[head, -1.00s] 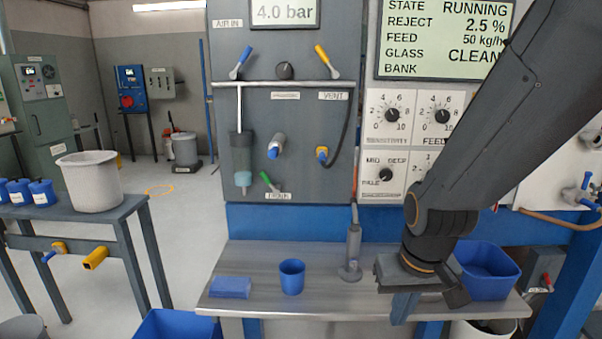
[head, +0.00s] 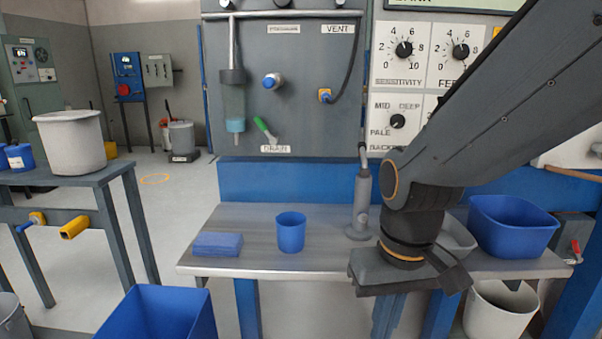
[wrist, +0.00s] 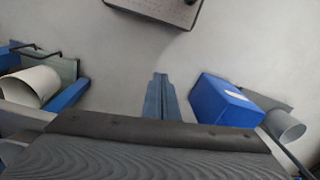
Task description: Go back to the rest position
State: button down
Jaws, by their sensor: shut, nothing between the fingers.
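My gripper (head: 388,312) hangs from the dark arm at the right of the head view, pointing down at the front edge of the steel bench (head: 330,262). Its blue fingers are together with nothing between them. In the wrist view the closed fingers (wrist: 160,97) show against bare grey floor. The gripper appears apart from the things on the bench. The arm hides part of the panel and of a pale bowl (head: 456,238) behind it.
A blue cup (head: 291,233), a blue block (head: 217,244), a grey dispenser (head: 360,205) and a blue tub (head: 512,228) stand on the bench. A blue bin (head: 160,315) and a white bucket (head: 500,310) stand below.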

jog(key=d+r+m+p, duration=0.2)
jog(key=d+r+p, duration=0.3)
jog(key=p, duration=0.7)
jog(key=shift+s+d+r+h, duration=0.25)
jog(key=shift+s+d+h, duration=0.1)
jog(key=shift+d, duration=0.55)
